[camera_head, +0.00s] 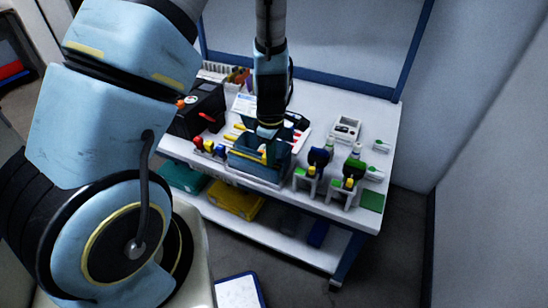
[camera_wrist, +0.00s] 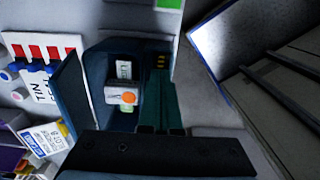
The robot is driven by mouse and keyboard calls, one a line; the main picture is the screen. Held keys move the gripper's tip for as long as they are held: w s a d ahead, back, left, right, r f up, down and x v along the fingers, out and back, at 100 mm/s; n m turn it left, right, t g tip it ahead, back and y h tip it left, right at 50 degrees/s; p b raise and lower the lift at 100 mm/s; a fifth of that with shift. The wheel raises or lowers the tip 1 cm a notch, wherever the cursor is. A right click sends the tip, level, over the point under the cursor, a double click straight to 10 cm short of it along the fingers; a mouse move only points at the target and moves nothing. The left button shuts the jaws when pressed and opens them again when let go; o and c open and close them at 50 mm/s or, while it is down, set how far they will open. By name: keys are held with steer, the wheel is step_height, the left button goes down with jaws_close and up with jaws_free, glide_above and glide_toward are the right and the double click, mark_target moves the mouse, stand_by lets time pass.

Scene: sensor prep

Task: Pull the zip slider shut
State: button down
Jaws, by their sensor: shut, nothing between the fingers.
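A dark blue pouch (camera_head: 272,174) stands on the white workbench beneath my gripper (camera_head: 267,135). In the wrist view the pouch (camera_wrist: 72,92) is open at the top, and a pale device with an orange knob (camera_wrist: 128,97) and a small label shows inside it. My gripper (camera_wrist: 160,82) is shut and empty, its fingers along the right side of the pouch opening. Small yellow marks (camera_wrist: 160,62) show by the fingertips. I cannot make out the zip slider clearly, nor tell whether the fingers touch the pouch.
A small white device (camera_head: 345,129) is behind right. A yellow bin (camera_head: 234,200) sits on the lower shelf.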

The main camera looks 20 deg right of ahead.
mark_target(242, 155)
steer(key=shift+w+a+b, duration=0.2)
steer(key=shift+w+a, duration=1.6)
steer(key=shift+a, duration=0.15)
steer(key=shift+w+a+b, duration=0.15)
steer(key=shift+w+a, duration=1.6)
steer(key=shift+a, duration=0.15)
steer(key=shift+s+d, duration=0.1)
steer(key=shift+d, duration=0.05)
steer(key=shift+s+d+r+p, duration=0.15)
steer(key=shift+p, duration=0.15)
step_height(242, 155, up, 7)
steer(key=p, duration=0.6)
